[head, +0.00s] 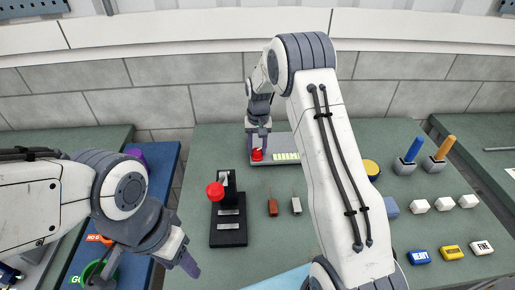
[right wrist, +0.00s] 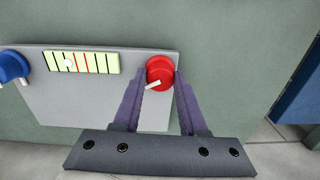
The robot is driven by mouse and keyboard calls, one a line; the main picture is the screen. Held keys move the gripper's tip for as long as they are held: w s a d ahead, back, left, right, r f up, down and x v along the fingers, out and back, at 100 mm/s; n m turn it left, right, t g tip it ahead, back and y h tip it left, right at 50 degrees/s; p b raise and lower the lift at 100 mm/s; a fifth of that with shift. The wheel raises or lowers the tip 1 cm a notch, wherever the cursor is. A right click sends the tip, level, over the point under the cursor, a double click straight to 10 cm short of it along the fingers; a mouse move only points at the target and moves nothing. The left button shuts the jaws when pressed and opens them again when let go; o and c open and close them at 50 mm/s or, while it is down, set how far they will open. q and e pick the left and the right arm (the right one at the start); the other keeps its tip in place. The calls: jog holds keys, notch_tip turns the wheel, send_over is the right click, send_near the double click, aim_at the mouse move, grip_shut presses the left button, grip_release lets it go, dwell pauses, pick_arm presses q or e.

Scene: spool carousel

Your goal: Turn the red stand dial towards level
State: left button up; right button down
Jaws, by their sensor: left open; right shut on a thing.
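The red dial (right wrist: 160,72), with a white pointer, sits at one end of the grey stand panel (right wrist: 100,105). My right gripper (right wrist: 160,95) has a finger on either side of the dial and is shut on it. The pointer slants down to the left. The pale yellow-green level vial (right wrist: 85,63) has red marks, and its light bubble lies left of them. A blue dial (right wrist: 12,66) is at the far left end. In the head view the red dial (head: 257,154) shows below my right gripper (head: 259,137). My left gripper (head: 183,255) is open and empty.
A black stand with a red ball knob (head: 215,190) stands on the green table, left of a brown block (head: 272,207) and a grey block (head: 296,205). Several white cubes, labelled blocks and two handled holders are at right. My right arm hides the table's middle.

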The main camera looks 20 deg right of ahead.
aim_at(258, 150)
jog(key=shift+r, duration=0.1)
jog(key=shift+c, duration=2.2)
grip_release()
notch_tip(258, 150, up, 10)
jog(key=b, duration=0.2)
jog(key=shift+r, duration=0.2)
jog(key=shift+d, duration=0.1)
